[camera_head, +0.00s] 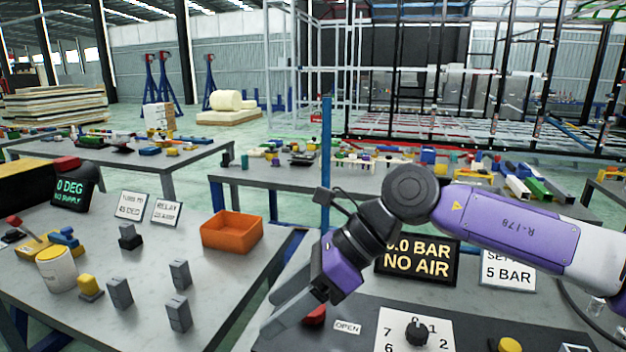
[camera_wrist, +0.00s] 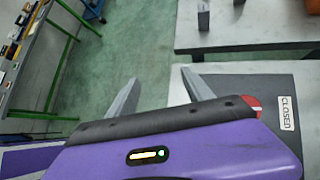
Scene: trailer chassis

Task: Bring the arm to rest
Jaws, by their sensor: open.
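My purple arm (camera_head: 510,220) reaches in from the right in the head view and bends down at a dark joint. My gripper (camera_head: 269,316) hangs low over the gap between the left table and the dark panel, its two grey fingers spread and empty. In the wrist view the gripper (camera_wrist: 161,74) also shows apart fingers with nothing between them. A red knob (camera_head: 315,317) on the panel is just right of the fingers, partly hidden by them; it also shows in the wrist view (camera_wrist: 256,106), beside the right finger.
The dark panel (camera_head: 365,334) carries a dial (camera_head: 416,333) and an OPEN label. A display reading NO AIR (camera_head: 417,258) stands behind it, close to my arm. The left table holds an orange bin (camera_head: 232,232), grey blocks (camera_head: 179,313) and a white can (camera_head: 56,268).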

